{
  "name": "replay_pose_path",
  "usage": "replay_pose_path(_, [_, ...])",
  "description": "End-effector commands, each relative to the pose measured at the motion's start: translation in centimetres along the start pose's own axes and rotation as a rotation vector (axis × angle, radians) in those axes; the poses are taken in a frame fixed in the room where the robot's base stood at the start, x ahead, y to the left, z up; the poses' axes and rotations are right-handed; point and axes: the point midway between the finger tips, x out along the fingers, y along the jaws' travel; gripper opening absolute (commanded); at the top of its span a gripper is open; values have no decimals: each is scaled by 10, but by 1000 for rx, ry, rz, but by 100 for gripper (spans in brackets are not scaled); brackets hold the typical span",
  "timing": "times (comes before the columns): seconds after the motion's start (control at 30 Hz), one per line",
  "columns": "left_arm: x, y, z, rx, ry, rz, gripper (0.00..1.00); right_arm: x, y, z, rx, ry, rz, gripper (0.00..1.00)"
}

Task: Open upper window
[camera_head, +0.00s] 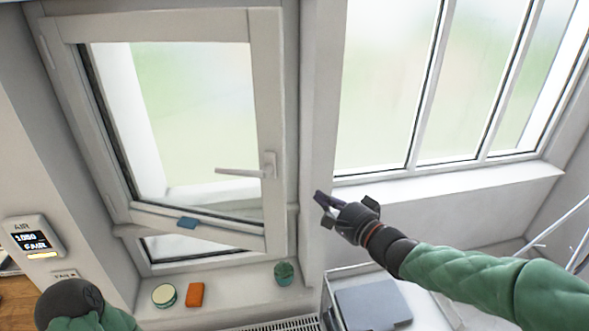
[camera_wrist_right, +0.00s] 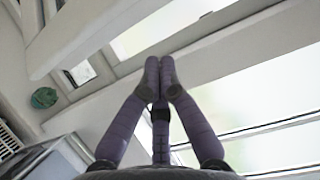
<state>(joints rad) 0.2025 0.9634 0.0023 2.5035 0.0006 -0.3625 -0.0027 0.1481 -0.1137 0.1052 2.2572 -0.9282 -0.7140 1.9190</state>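The white-framed window sash (camera_head: 270,95) fills the left of the head view. It stands at an angle to the surrounding frame, with a second strip of glass (camera_head: 190,246) showing below its slanted bottom rail. Its white handle (camera_head: 240,173) lies horizontal, pointing left from the right stile. My right gripper (camera_head: 318,204) is right of the handle and lower, in front of the wall post, apart from the handle. In the right wrist view its purple fingertips (camera_wrist_right: 160,66) are together with nothing between them. My left gripper is out of view; part of my left arm shows at the bottom left.
A small blue piece (camera_head: 188,223) is on the bottom rail. The sill holds a round green-and-cream tin (camera_head: 164,295), an orange block (camera_head: 195,294) and a green plant (camera_head: 284,272). A grey-topped cart (camera_head: 372,304) stands below my right gripper. A wall air monitor (camera_head: 34,238) is at left.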

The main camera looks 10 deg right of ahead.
Motion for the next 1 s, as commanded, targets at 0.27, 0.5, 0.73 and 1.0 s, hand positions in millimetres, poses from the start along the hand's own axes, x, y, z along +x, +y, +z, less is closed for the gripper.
replay_pose_path(0.27, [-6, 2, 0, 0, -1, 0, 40, 8, -18, 2, 19, -10, -23, 0])
replay_pose_path(0.5, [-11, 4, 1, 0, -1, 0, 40, 46, -19, 3, 18, -12, -22, 0])
replay_pose_path(0.73, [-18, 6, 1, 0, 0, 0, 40, 80, -20, 2, 18, -9, -22, 0])
replay_pose_path(1.0, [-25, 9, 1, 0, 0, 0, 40, 86, -21, 15, 18, -9, -23, 0])
